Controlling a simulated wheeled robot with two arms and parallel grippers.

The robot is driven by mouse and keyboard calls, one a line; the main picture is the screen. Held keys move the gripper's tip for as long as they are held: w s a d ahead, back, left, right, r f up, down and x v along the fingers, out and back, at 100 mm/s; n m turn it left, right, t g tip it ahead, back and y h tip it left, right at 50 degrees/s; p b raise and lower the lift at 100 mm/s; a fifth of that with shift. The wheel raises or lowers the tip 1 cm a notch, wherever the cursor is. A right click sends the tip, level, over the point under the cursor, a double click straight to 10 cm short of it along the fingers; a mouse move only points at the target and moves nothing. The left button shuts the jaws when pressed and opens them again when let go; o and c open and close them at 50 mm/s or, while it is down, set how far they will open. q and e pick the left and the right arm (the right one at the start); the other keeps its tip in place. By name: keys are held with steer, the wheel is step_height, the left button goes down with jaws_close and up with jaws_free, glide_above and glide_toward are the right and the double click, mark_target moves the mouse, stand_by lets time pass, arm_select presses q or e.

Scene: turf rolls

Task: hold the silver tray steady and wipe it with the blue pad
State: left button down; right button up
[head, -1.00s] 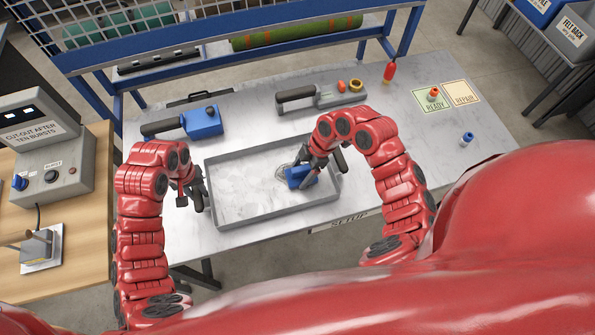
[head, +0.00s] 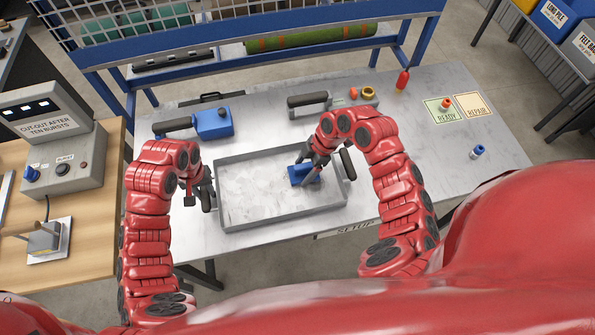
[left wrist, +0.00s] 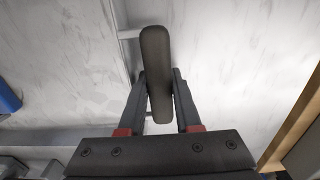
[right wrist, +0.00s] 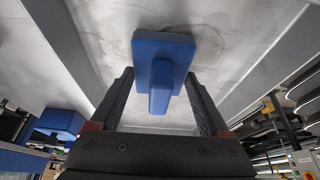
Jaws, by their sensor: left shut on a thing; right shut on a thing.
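The silver tray (head: 283,217) is a shallow rectangle lying flat on the table, with a dark handle at each end. My left gripper (head: 203,190) is shut on its left handle (left wrist: 157,75), which stands between the fingers in the left wrist view. My right gripper (head: 312,164) is inside the tray's right half, shut on the grip of the blue pad (head: 300,178). In the right wrist view the pad (right wrist: 165,50) lies against the tray floor, with faint grey smears around it. The pad partly hides the floor. The tray's right handle (head: 347,163) is free.
Behind the tray lie a blue tool with a dark handle (head: 213,123) and a grey handled tool (head: 310,103). A red bottle (head: 402,80) stands at the back. READY and REPAIR mats (head: 475,105) lie right. A control box (head: 55,150) stands left.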

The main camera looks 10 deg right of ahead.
mark_target(294, 168)
steer(key=shift+d, duration=0.85)
steer(key=shift+a, duration=2.3)
step_height(294, 168, up, 3)
steer(key=shift+d+r, duration=0.1)
steer(key=shift+d, duration=0.05)
steer(key=shift+r, duration=2.4)
steer(key=shift+s, duration=0.1)
